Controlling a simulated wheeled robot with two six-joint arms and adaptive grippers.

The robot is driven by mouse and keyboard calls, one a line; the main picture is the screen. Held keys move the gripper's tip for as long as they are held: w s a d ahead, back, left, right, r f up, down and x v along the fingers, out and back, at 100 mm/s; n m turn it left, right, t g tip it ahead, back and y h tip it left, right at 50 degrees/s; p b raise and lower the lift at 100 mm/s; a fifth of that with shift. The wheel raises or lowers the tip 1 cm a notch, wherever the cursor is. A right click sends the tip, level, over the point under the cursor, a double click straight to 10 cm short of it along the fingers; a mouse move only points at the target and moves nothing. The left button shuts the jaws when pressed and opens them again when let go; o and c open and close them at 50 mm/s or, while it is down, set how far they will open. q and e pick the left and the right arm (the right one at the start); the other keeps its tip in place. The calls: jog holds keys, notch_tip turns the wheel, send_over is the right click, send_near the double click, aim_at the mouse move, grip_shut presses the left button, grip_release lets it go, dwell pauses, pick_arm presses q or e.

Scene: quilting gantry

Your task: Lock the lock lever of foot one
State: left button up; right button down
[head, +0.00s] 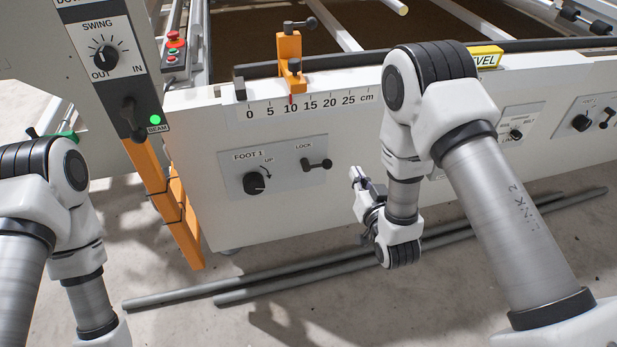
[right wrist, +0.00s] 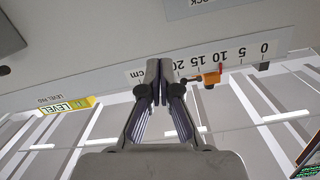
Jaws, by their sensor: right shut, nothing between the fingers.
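The FOOT 1 panel (head: 285,182) is on the white front beam in the head view. Its black LOCK lever (head: 318,164) points sideways to the right from its pivot. My right gripper (head: 357,178) is to the right of the lever and slightly lower, apart from it, fingers shut and empty. The right wrist view shows the shut fingertips (right wrist: 160,68) upside down before the beam; only the edge of the panel (right wrist: 215,3) with the LOCK label shows there, the lever out of frame. My left arm is at the left edge; its gripper is out of frame.
A black FOOT 1 knob (head: 256,183) sits left of the lever. Above is a cm scale (head: 310,105) with an orange clamp (head: 290,60). An orange post (head: 165,200) stands at the left. Grey rails (head: 190,294) lie on the floor. The beam face around the lever is clear.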

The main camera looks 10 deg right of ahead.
pick_arm(q)
notch_tip(320, 180, down, 6)
jog(key=b, duration=0.3)
jog(key=shift+w+a+r, duration=0.1)
jog(key=shift+r, duration=0.15)
pick_arm(e)
jog(key=shift+w+a+f+t, duration=0.15)
jog(key=shift+w+a+f, duration=0.1)
jog(key=shift+w+f, duration=0.3)
jog(key=shift+w+a+f+t, duration=0.2)
jog(key=shift+w+f, duration=0.15)
jog(key=shift+f, duration=0.35)
jog(key=shift+w, duration=0.1)
jog(key=w+f+b, duration=0.1)
jog(key=w, duration=0.2)
jog(key=w+f+b, duration=0.1)
jog(key=w, duration=0.3)
jog(key=w+a+f+b, duration=0.1)
jog(key=w+f, duration=0.1)
jog(key=w, duration=0.1)
jog(key=shift+w+a, duration=0.1)
jog(key=shift+w, duration=0.1)
jog(key=shift+f, duration=0.25)
pick_arm(q)
notch_tip(320, 180, down, 4)
jog(key=shift+r, duration=0.25)
